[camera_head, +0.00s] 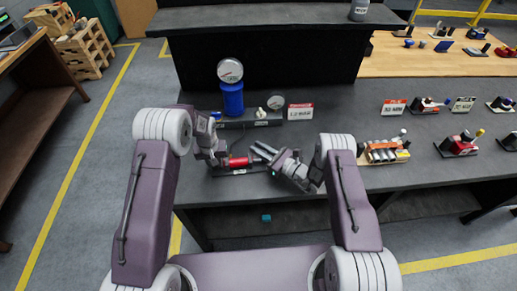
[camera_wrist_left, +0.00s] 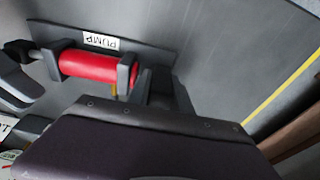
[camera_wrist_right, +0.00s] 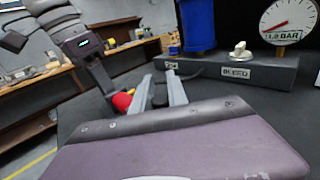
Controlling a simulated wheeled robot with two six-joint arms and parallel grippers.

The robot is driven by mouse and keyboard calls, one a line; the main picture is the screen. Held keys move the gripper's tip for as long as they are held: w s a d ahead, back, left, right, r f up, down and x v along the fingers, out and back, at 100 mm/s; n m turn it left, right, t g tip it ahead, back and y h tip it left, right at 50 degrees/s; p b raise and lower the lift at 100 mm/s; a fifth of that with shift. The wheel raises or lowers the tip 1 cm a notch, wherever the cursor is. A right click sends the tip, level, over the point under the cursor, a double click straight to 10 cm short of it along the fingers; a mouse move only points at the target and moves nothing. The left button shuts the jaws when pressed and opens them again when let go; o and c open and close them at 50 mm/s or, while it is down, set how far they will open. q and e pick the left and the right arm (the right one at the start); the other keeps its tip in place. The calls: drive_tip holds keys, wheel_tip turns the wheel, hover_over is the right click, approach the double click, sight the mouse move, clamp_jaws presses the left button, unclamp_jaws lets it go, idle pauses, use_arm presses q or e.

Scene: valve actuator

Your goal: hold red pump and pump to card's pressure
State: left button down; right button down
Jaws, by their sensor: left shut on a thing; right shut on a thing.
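The red pump (camera_head: 238,162) lies on the grey bench; its red barrel sits between dark end blocks beside a PUMP label in the left wrist view (camera_wrist_left: 95,67). My left gripper (camera_head: 220,158) is at the barrel's left end, shut on the pump; the exact contact is partly hidden. My right gripper (camera_head: 260,151) is at the other end, shut on the dark pump handle (camera_wrist_left: 18,50). The white card (camera_head: 300,112) reads 1.2 BAR. A small round gauge (camera_head: 276,102) stands beside the card; its red needle in the right wrist view (camera_wrist_right: 288,20) points left.
A blue cylinder (camera_head: 232,98) with a larger round gauge (camera_head: 230,70) on top stands behind the pump. A white knob (camera_head: 261,113) marked BLEED is on the dark base. A wooden rack of cylinders (camera_head: 384,152) and more fixtures stand right.

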use_arm(q)
drive_tip(key=shift+f, duration=0.15)
idle(0.3)
drive_tip(key=shift+d, duration=0.1)
use_arm(e)
drive_tip(key=shift+s+a, duration=0.15)
drive_tip(key=shift+a, duration=1.25)
drive_tip(key=c, duration=1.3)
unclamp_jaws()
drive_tip(key=shift+d, duration=0.1)
drive_tip(key=v, duration=1.2)
